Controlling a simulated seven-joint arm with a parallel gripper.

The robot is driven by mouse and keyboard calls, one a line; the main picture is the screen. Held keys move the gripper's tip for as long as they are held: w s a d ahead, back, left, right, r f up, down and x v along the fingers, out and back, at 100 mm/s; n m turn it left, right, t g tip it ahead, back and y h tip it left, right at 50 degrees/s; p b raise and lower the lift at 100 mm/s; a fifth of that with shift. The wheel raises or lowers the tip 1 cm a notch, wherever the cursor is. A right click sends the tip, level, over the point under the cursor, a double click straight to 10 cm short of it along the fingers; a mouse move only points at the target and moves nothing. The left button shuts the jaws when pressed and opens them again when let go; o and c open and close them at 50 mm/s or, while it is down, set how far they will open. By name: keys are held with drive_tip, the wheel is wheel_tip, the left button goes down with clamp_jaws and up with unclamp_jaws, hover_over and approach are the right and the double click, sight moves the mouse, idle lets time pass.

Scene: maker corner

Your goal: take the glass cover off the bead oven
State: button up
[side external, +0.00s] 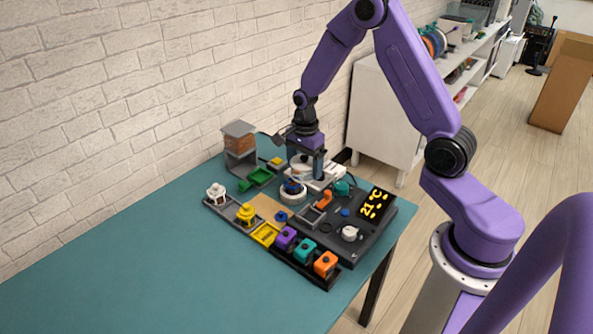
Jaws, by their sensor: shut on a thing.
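My gripper (305,174) points down over the back part of the dark work unit on the teal table. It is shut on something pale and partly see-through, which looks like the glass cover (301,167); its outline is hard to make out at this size. Just in front of and below the gripper is a round white-rimmed holder (292,197) with blue pieces in it, which looks like the bead oven. I cannot tell whether the cover touches it or hangs clear. A dark panel (374,205) on the right of the unit shows 21 °C in yellow.
A row of trays in front holds a white piece (216,191), a yellow piece (246,212) and purple, teal and orange blocks (325,262). A grey-topped dispenser (239,142) stands at the back left by the brick wall. The table's left part (120,260) is clear.

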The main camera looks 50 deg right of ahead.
drive_tip(key=s+a+r, duration=0.1)
drive_tip(key=s+r, duration=0.3)
drive_tip(key=s, duration=0.4)
hover_over(262, 205)
drive_tip(key=s, duration=0.1)
wheel_tip(262, 205, down, 11)
drive_tip(key=shift+s+f, duration=0.1)
drive_tip(key=shift+w+f, duration=0.5)
drive_tip(key=shift+f, duration=0.05)
drive_tip(key=shift+w+f, duration=0.15)
drive_tip(key=shift+f, duration=1.5)
drive_tip(key=shift+f, duration=0.1)
drive_tip(key=o, duration=0.9)
